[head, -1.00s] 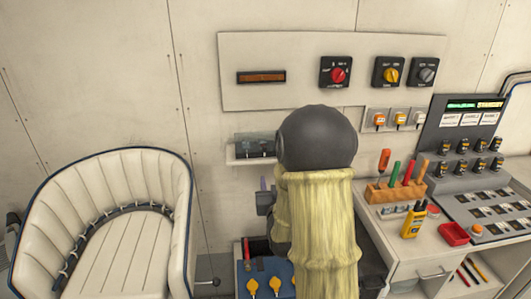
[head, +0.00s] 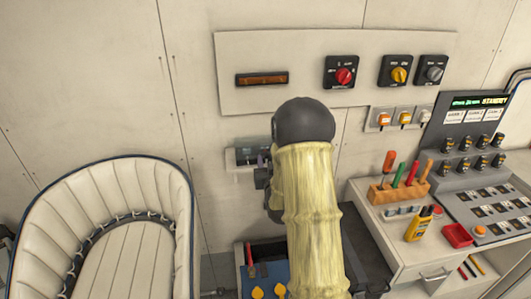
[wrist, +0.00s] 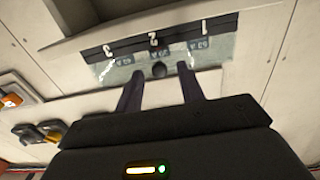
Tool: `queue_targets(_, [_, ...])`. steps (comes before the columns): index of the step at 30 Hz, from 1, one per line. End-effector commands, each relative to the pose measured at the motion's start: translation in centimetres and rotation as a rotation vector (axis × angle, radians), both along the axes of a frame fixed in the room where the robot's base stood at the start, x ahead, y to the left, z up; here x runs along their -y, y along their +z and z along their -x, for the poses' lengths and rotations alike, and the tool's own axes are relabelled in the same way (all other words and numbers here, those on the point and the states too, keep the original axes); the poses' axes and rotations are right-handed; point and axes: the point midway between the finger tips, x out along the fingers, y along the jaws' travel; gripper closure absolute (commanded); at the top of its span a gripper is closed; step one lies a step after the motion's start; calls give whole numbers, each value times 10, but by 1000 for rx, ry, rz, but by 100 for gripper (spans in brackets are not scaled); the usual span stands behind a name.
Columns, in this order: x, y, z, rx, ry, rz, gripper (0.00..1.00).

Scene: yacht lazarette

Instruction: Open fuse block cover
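The fuse block (head: 247,155) is a small dark unit with a see-through cover on the wall, left of my arm in the head view. In the wrist view its clear cover (wrist: 215,52) shows upside down, with numbered dark parts behind it. A small dark round knob (wrist: 158,70) sits at the middle of the cover's near edge. The cover looks closed. My gripper (wrist: 160,76) is open, its two fingers pointing at the cover, one on each side of the knob. I cannot tell whether the fingers touch the cover. In the head view my gripper (head: 262,174) is partly hidden by my arm.
Above is a wall panel (head: 300,98) with red, yellow and grey rotary switches. Right stands a bench with a wooden tool rack (head: 385,193), yellow meter (head: 418,225), red tray (head: 458,235) and control console (head: 470,130). A padded white seat (head: 100,205) is at left.

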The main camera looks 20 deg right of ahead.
Motion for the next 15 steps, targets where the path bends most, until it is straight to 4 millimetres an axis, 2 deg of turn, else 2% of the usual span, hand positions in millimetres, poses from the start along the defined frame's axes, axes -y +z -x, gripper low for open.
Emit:
queue_targets(11, [2,0,-2,0,1,0,64])
queue_targets(15, [1,0,-2,0,1,0,91])
